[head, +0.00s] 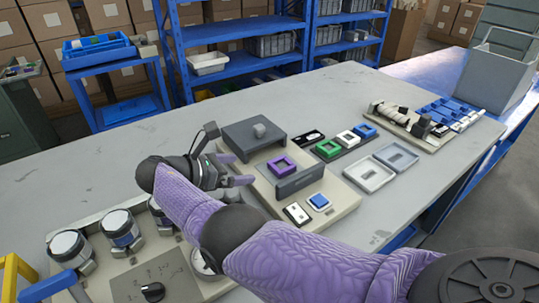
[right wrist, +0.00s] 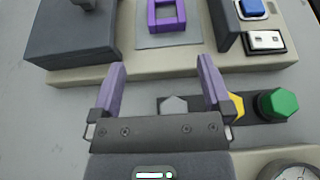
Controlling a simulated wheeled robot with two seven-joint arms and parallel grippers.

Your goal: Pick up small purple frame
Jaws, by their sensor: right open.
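The small purple frame (head: 281,167) is a square ring lying on a grey plate of the beige fixture, between a dark grey block and an upright dark plate. It also shows at the top of the right wrist view (right wrist: 167,15), partly cut by the picture's edge. My right gripper (head: 240,170) is open and empty, with its purple fingers apart. In the right wrist view the fingertips (right wrist: 160,65) point toward the frame, short of it and not touching it. My left gripper is not in view.
The dark grey block (head: 255,134) and upright dark plate (head: 300,179) flank the frame. A green frame (head: 327,149) lies farther right. Bare table lies at the back left.

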